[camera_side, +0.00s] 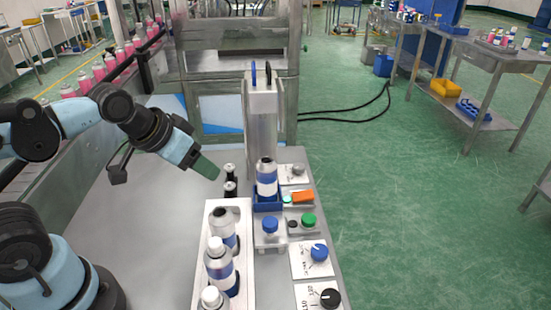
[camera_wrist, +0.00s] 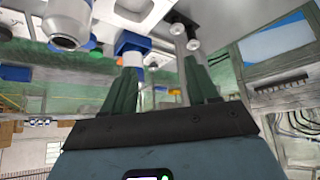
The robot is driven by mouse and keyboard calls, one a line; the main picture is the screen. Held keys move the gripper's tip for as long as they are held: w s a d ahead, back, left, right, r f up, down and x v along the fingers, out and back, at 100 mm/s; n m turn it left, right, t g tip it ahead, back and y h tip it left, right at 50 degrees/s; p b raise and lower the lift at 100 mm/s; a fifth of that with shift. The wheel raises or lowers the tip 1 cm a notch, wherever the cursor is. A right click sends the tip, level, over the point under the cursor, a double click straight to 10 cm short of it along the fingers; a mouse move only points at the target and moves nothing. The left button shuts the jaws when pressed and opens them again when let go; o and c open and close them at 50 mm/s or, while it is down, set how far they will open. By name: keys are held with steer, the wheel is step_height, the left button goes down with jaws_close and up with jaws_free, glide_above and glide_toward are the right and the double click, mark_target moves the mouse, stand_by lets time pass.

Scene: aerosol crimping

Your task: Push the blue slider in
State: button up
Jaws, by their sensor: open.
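The blue slider (camera_side: 267,203) is a small blue block in front of the upright crimping column, and it also shows in the wrist view (camera_wrist: 133,42). A silver can with a blue band (camera_side: 267,178) stands upright in it and hides part of it. My gripper (camera_side: 207,169) is to the left of the slider and higher, apart from it. In the wrist view my gripper (camera_wrist: 160,75) has its two green fingers spread with nothing held between them.
A white rack (camera_side: 243,270) with several cans is in front. Blue, green and black knobs sit on the right panel (camera_side: 298,256). The grey tabletop at left is clear.

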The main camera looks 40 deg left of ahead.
steer(key=w+d+r+n+g, duration=0.2)
steer(key=w+d+g, duration=0.1)
steer(key=d, duration=0.3)
steer(key=n+g, duration=0.2)
steer(key=g, duration=0.2)
glide_toward(270, 223)
step_height(270, 223, down, 8)
steer(key=shift+s+f, duration=0.1)
steer(key=shift+f, duration=0.15)
jaws_close()
stand_by(0.4)
